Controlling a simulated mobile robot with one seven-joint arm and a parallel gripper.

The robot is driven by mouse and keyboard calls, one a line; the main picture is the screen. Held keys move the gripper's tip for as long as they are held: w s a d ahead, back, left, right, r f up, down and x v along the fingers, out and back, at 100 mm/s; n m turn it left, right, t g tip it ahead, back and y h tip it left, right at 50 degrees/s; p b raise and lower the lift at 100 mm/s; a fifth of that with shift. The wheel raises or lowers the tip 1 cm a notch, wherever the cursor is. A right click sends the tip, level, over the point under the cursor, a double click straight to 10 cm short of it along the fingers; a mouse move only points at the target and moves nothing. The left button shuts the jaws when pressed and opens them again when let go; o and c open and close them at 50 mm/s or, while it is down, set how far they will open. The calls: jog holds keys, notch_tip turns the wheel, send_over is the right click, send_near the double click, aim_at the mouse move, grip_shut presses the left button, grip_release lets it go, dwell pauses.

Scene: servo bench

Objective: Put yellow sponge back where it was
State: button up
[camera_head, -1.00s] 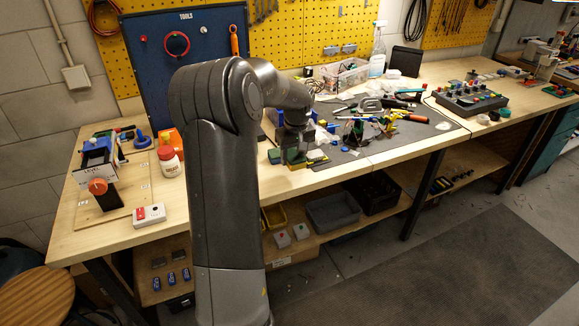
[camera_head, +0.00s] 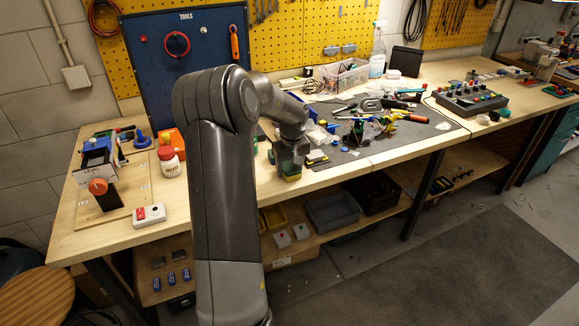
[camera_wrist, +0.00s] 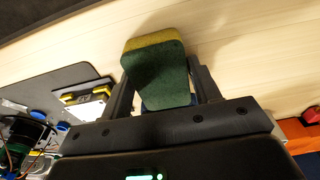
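The yellow sponge (camera_wrist: 155,75) has a dark green scouring face and a yellow layer behind it. In the wrist view it sits between the two fingers of my gripper (camera_wrist: 163,84), which look closed against its sides. In the head view my gripper (camera_head: 291,171) is low near the bench's front edge, and a yellow-green bit of the sponge (camera_head: 292,178) shows under the fingers. I cannot tell whether the sponge touches the bench top.
A grey mat (camera_head: 350,157) with scattered tools and parts lies right of my gripper. To the left stand a white jar (camera_head: 169,162) and a red-and-white switch box (camera_head: 149,214).

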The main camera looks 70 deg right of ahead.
aim_at(292, 169)
jog(key=shift+o, duration=1.3)
notch_tip(292, 169, up, 12)
jog(key=s+a, duration=0.1)
jog(key=w+a+r+n+t, duration=0.1)
jog(key=w+a+r, duration=0.2)
jog(key=w+a, duration=0.5)
jog(key=w+a+r+n+t, duration=0.1)
jog(key=w+a+r+n, duration=0.2)
jog(key=a, duration=0.9)
jog(key=w+a+r+t, duration=0.1)
jog(key=w+a+r, duration=0.2)
jog(key=w+a, duration=0.6)
jog(key=s+a+f+n, duration=0.1)
jog(key=s+a, duration=0.4)
jog(key=a, duration=1)
jog(key=s+a+f+n+t+y, duration=0.1)
jog(key=s+a+n, duration=0.3)
jog(key=a, duration=1.1)
jog(key=shift+s+t, duration=0.3)
jog(key=shift+s, duration=0.75)
